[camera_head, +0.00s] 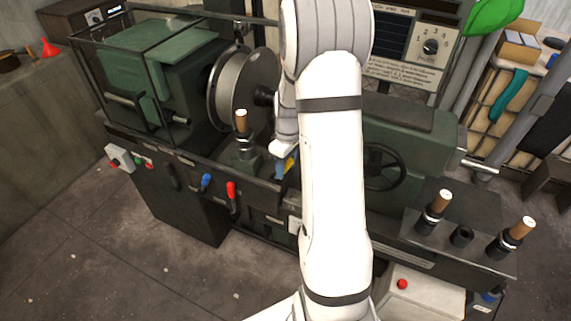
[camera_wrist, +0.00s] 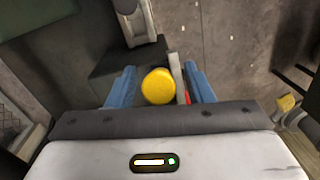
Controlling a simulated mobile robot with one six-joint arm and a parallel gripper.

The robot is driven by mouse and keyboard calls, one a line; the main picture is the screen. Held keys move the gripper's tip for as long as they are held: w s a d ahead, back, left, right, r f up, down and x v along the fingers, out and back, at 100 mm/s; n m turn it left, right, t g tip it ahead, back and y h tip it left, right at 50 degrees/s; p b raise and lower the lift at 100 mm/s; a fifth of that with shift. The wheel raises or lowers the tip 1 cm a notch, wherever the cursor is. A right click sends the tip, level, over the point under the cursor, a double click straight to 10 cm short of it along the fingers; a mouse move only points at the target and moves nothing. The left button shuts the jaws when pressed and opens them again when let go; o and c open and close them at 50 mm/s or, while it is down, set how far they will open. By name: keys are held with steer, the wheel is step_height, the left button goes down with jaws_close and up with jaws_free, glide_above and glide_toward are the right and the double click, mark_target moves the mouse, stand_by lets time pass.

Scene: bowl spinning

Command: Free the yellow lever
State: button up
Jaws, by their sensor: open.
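The yellow lever shows in the wrist view as a round yellow knob (camera_wrist: 158,87). My gripper (camera_wrist: 160,70) is open, with one blue finger on each side of the knob. Gaps show between the knob and both fingers, so it is not gripped. A thin grey strip (camera_wrist: 175,72) and a bit of red (camera_wrist: 187,98) lie between the knob and the right finger. In the head view my gripper (camera_head: 284,167) is at the lathe front, mostly hidden by my arm. A small yellow patch (camera_head: 291,162) shows beside a blue finger. The lever's shaft is hidden.
The green lathe (camera_head: 180,65) carries a large spindle disc (camera_head: 245,88). A blue lever (camera_head: 206,181) and a red lever (camera_head: 231,192) stick out left of my gripper. A wooden-handled tool (camera_head: 241,125) stands close by. Two more stand on a right-hand shelf (camera_head: 470,262). Floor at front left is clear.

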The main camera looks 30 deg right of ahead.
steer(key=shift+c, duration=0.6)
jaws_close()
